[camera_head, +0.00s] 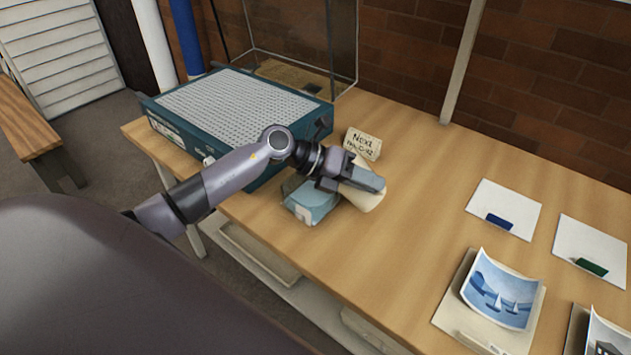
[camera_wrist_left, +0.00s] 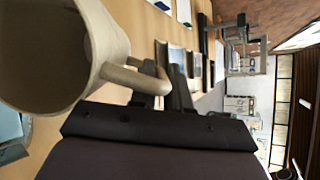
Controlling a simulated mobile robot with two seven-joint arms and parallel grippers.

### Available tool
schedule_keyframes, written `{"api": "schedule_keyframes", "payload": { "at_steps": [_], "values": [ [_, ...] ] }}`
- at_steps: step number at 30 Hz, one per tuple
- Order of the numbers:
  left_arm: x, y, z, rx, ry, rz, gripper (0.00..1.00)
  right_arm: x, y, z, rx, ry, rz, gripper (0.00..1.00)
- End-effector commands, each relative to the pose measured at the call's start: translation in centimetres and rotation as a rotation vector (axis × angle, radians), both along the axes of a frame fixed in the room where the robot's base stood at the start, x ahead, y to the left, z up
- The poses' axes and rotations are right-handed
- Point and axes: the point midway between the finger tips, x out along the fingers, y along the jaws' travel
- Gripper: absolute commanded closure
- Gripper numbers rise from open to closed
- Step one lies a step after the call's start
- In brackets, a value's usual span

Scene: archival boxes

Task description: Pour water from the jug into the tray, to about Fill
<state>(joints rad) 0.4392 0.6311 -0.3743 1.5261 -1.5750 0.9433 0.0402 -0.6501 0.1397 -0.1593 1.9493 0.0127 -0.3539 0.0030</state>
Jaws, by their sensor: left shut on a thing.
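My left gripper (camera_head: 338,168) is shut on the handle of a cream jug (camera_head: 364,199), above the table near its front edge. The jug looks tilted over in the head view, and my gripper hides part of it. In the left wrist view the jug (camera_wrist_left: 105,60) fills the upper left, its wide mouth facing the camera and its handle at my gripper (camera_wrist_left: 165,95). A light-blue object (camera_head: 311,203), possibly the tray, sits under my left wrist, partly hidden. I cannot make out water or a Fill mark. My right gripper is out of view.
A teal case (camera_head: 243,105) with a perforated grey top stands at the table's left end, a clear glass enclosure (camera_head: 300,45) behind it. A small written card (camera_head: 362,144) stands near my gripper. Curled photographs (camera_head: 500,290) lie at right. The table's middle is clear.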

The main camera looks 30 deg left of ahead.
Motion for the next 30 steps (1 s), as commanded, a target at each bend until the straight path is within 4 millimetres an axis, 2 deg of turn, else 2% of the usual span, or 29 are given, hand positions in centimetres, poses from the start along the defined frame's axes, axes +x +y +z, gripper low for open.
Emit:
{"api": "schedule_keyframes", "payload": {
  "at_steps": [30],
  "values": [
    [-0.01, 0.37, 0.68, -0.065, -0.022, -0.009, 1.0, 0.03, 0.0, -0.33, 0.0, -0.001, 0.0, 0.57]
  ]
}}
